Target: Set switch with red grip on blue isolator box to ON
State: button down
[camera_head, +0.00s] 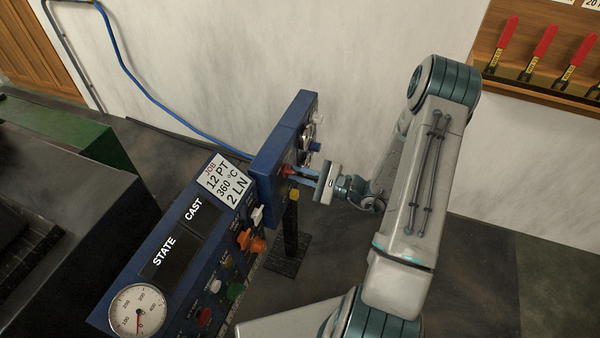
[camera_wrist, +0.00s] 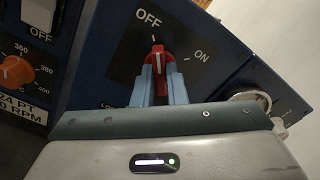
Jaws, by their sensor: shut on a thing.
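The blue isolator box (camera_head: 284,143) stands upright beyond the control panel in the head view. Its face (camera_wrist: 110,75) fills much of the wrist view, with OFF printed at the top and ON at the upper right. The switch's red grip (camera_wrist: 158,58) shows in the wrist view, its white line pointing up toward OFF. It also shows in the head view (camera_head: 287,170). My gripper (camera_wrist: 159,86) is shut on the red grip, with a blue finger on either side. In the head view my gripper (camera_head: 300,172) reaches the box from the right.
A blue control panel (camera_head: 185,235) with several buttons, an orange knob and a gauge (camera_head: 139,309) lies left of my arm. A round metal part (camera_wrist: 250,102) sits right of the switch. Red-handled items (camera_head: 507,37) hang on a wooden board at the upper right.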

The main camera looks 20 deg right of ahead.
jog(key=m+p, duration=0.2)
jog(key=m, duration=0.2)
jog(key=shift+r, duration=0.15)
jog(key=m+p, duration=0.3)
jog(key=m, duration=0.2)
jog(key=m+p, duration=0.2)
jog(key=m, duration=0.2)
jog(key=shift+f+m+p, duration=0.2)
jog(key=shift+m+p, duration=0.5)
jog(key=shift+m, duration=0.9)
jog(key=c, duration=1.5)
grip_release()
jog(key=shift+o, duration=0.2)
